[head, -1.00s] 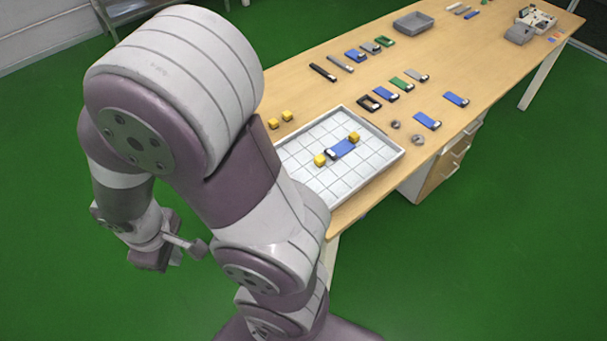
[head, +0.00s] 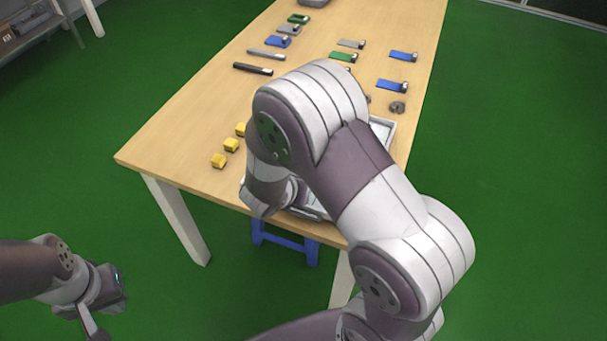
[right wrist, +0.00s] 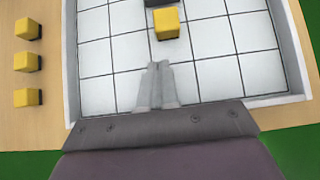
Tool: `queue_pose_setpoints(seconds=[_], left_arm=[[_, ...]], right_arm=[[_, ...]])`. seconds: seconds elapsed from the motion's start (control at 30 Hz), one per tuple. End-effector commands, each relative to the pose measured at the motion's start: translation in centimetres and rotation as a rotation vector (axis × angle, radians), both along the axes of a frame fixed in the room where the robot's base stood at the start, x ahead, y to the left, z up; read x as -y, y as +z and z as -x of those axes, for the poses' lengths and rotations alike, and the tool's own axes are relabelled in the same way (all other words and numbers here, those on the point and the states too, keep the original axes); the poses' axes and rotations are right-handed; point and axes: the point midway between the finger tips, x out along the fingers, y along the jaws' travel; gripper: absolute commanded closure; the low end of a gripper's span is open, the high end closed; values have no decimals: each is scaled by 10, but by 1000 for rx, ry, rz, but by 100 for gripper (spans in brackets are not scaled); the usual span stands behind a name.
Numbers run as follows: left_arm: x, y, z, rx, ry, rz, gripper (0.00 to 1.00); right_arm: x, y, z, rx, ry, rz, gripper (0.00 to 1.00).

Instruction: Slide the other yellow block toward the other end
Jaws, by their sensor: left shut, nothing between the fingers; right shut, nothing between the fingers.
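The right wrist view shows a yellow block (right wrist: 166,24) on the white gridded tray (right wrist: 205,80), touching or very near a dark piece (right wrist: 160,3) cut off at the top edge. My right gripper (right wrist: 158,68) is shut and empty over the tray, in line with this block and short of it. In the head view my right arm hides most of the tray (head: 382,130), the blocks in it and the gripper tips. The block at the far end of the blue device is not visible now. My left gripper (head: 92,325) is shut and empty, low at the left, away from the table.
Several yellow blocks (head: 231,145) stand in a row on the wooden table (head: 190,115), left of the tray. Blue, green and grey devices (head: 392,85) and dark bars (head: 253,69) lie farther back. A blue stool (head: 285,243) stands under the table.

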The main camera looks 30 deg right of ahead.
Motion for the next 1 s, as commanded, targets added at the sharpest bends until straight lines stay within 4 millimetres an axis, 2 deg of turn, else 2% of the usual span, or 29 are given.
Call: queue_pose_setpoints(seconds=[0.2,0.67,0.87,1.0], left_arm=[[0,4,0,1,0,0,100],[0,3,0,1,0,0,100],[0,-4,0,1,0,0,100],[0,-2,0,1,0,0,100]], right_arm=[[21,4,-19,5,-3,-1,100],[26,3,-23,4,-3,-2,100],[43,2,-37,5,-5,-2,100],[44,3,-38,3,-1,-1,100]])
